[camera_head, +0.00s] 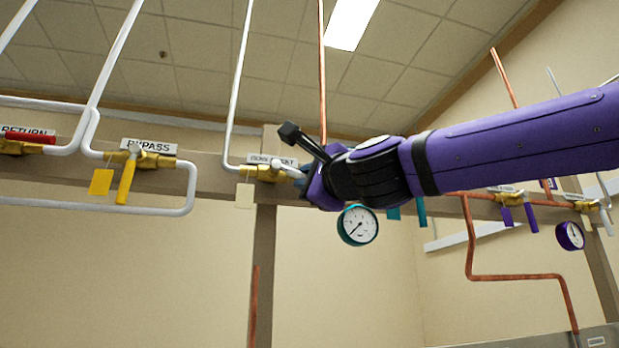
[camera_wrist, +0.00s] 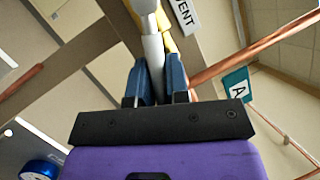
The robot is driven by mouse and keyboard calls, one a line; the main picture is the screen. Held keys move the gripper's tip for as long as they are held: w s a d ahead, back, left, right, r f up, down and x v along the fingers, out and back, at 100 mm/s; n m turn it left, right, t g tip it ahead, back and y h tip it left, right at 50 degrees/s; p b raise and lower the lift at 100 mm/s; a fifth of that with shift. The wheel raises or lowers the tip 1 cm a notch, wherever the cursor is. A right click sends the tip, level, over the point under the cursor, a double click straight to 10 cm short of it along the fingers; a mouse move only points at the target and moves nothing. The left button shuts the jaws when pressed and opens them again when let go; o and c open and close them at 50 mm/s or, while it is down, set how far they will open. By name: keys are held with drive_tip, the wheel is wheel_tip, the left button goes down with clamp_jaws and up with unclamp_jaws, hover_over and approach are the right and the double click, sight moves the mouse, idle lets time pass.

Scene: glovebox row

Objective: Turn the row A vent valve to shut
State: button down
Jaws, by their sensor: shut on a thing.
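The vent valve (camera_head: 262,173) is a brass body on a wooden beam, under a white label that I can only partly read in the head view. Its pale handle (camera_head: 291,173) points right, roughly along the beam, into my gripper (camera_head: 303,180). In the wrist view the blue fingers of my gripper (camera_wrist: 155,85) are shut on the pale grey handle (camera_wrist: 153,50), one on each side. A label reading VENT (camera_wrist: 187,12) is beside it. A teal tag marked A (camera_wrist: 237,88) shows to the right. My wrist hides the area right of the valve in the head view.
The yellow bypass valve (camera_head: 126,180) and red return handle (camera_head: 30,138) are on the left. A teal-rimmed gauge (camera_head: 357,225) hangs below my wrist. Copper pipes (camera_head: 470,240), purple handles (camera_head: 531,217) and a purple gauge (camera_head: 570,236) are on the right.

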drive_tip(key=f+m+t+h, duration=0.1)
drive_tip(key=m, duration=0.2)
drive_tip(key=a+f+m+t+h, duration=0.1)
drive_tip(key=m+h, duration=0.1)
drive_tip(key=m, duration=0.2)
drive_tip(key=a+f+m+t+h, duration=0.1)
drive_tip(key=m, duration=0.2)
drive_tip(key=shift+s+a+f+m+t, duration=0.15)
drive_tip(key=shift+s+f+m+t, duration=0.15)
drive_tip(key=shift+t, duration=0.1)
drive_tip(key=shift+s+a+f+m+t+h, duration=0.15)
drive_tip(key=shift+a+m+h, duration=0.4)
drive_tip(key=shift+m+h, duration=0.9)
drive_tip(key=shift+s+a+f+m+t+h, duration=0.2)
drive_tip(key=shift+a+m+h, duration=0.4)
drive_tip(key=shift+m, duration=1.55)
drive_tip(key=shift+s+a+f+m+t+h, duration=0.15)
drive_tip(key=shift+a+m+h, duration=0.4)
drive_tip(key=shift+m+h, duration=0.9)
drive_tip(key=shift+m, duration=0.45)
drive_tip(key=shift+y, duration=0.4)
drive_tip(key=c, duration=1.1)
unclamp_jaws()
drive_tip(key=shift+r, duration=0.1)
drive_tip(key=shift+s, duration=0.1)
